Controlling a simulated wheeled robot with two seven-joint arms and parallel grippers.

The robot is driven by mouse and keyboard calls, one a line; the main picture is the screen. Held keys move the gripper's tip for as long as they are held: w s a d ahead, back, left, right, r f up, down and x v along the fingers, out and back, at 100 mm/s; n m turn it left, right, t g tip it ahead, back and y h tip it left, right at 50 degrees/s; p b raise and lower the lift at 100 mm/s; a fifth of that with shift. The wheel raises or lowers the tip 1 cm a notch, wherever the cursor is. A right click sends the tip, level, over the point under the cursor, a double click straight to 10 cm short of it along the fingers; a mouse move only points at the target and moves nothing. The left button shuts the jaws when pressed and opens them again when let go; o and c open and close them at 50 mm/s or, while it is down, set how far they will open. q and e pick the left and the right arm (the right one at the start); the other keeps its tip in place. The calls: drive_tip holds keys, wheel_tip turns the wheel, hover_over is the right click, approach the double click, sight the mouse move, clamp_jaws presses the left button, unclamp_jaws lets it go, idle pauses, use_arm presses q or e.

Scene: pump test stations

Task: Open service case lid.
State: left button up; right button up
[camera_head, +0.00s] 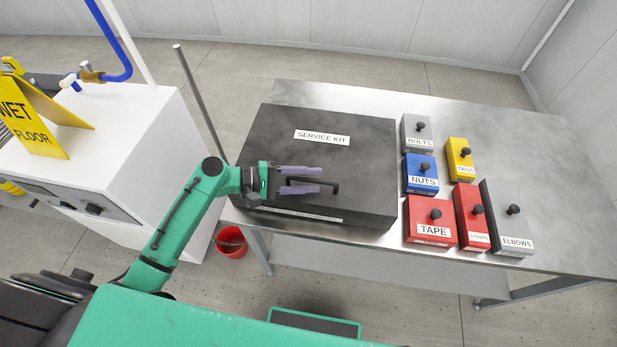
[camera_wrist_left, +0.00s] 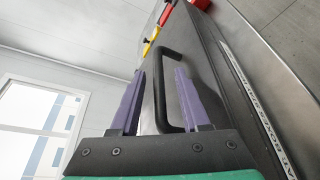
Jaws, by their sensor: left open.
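The service case (camera_head: 350,150) is a large dark box with a "SERVICE KIT" label, lying on the metal table with its lid shut. A black bar handle (camera_head: 333,186) stands on the lid near its front left part. My left gripper (camera_head: 318,180) is over the lid at the handle, with purple fingers open. In the left wrist view the handle (camera_wrist_left: 160,92) stands between the two spread fingers (camera_wrist_left: 158,95); I cannot tell whether either finger touches it. My right gripper is not in view.
Several small labelled boxes with black knobs, such as the red tape box (camera_head: 431,222) and blue nuts box (camera_head: 420,174), stand right of the case. A white cabinet (camera_head: 150,150) with a yellow wet floor sign (camera_head: 38,115) is at left. A red bucket (camera_head: 231,243) is on the floor.

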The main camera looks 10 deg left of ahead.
use_arm(q)
clamp_jaws()
idle(1.3)
